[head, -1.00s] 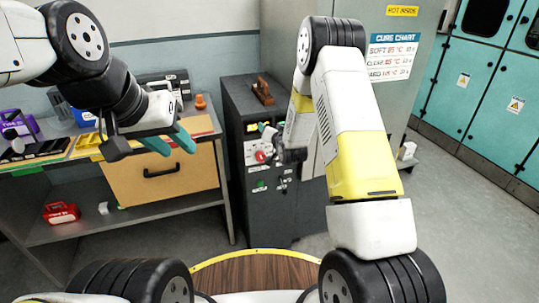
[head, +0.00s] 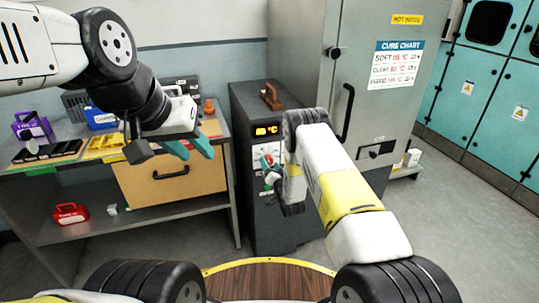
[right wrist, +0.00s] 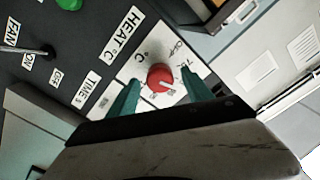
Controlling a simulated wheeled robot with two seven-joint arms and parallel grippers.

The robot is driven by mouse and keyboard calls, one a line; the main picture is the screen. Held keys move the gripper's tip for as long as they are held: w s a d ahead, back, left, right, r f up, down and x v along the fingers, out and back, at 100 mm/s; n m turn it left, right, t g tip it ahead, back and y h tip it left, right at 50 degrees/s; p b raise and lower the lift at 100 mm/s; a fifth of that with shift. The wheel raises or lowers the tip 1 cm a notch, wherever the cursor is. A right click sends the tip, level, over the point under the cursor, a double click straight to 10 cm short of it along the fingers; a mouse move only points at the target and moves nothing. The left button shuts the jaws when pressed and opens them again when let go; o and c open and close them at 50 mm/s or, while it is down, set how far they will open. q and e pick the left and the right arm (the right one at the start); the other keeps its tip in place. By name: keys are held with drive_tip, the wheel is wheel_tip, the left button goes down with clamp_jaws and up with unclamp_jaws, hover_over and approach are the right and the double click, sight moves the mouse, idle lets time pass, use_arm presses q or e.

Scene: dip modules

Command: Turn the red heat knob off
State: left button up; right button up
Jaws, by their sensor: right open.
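The red heat knob (right wrist: 160,78) sits on a white dial plate beside the "HEAT °C" label in the right wrist view. Its pale pointer line points to the right and slightly down in that view. My right gripper (right wrist: 160,92) is open, with one teal finger on each side of the knob; I cannot tell whether they touch it. In the head view the right gripper (head: 268,170) is at the front of the dark control cabinet (head: 270,215) and mostly covers the knob. The cabinet's display (head: 266,130) reads about 85 °C. My left gripper (head: 188,148) hangs over the bench, fingers apart.
A green button (right wrist: 68,4) and a fan switch (right wrist: 38,50) are on the same panel. A brown-handled object (head: 271,96) stands on top of the cabinet. A grey oven (head: 340,60) with a cure chart is right of it. The bench (head: 215,128) is left.

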drive_tip(key=shift+x, duration=0.9)
clamp_jaws()
